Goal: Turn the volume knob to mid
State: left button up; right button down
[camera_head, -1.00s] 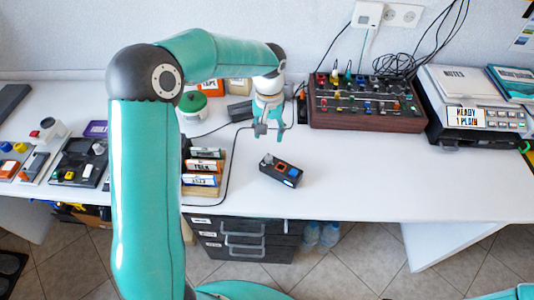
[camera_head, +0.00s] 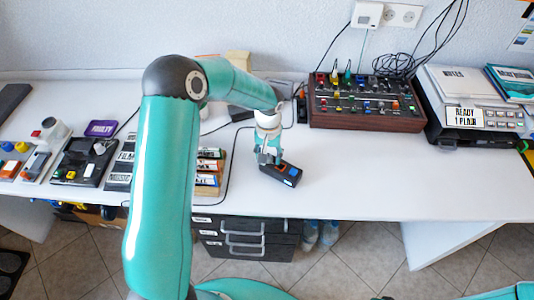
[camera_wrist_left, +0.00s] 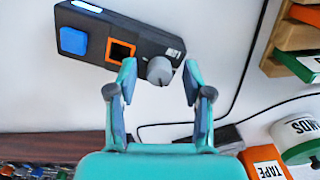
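A small black box (camera_head: 284,177) lies at an angle on the white table. In the left wrist view the box (camera_wrist_left: 100,28) has a blue button, an orange-framed square, a white label and a grey knob (camera_wrist_left: 160,70) at one end. My left gripper (camera_head: 266,160) is over the knob end of the box and hides the knob in the head view. In the left wrist view my left gripper (camera_wrist_left: 160,78) is open, one finger on each side of the knob, with gaps showing. I cannot tell the knob's setting. My right gripper is not in view.
A mixer panel (camera_head: 366,104) with coloured knobs stands at the back right, with loose cables behind it. A rack of labelled cases (camera_head: 208,172) stands left of the box, and a black cable runs between them. The table right of the box is clear.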

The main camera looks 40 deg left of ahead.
pick_arm(q)
grip_shut()
jog(key=shift+a, duration=0.25)
jog(key=shift+d, duration=0.2)
jog(key=shift+m+b, duration=0.5)
jog(key=shift+m, duration=0.8)
jog(key=shift+m+b, duration=0.7)
jog(key=shift+m, duration=1.2)
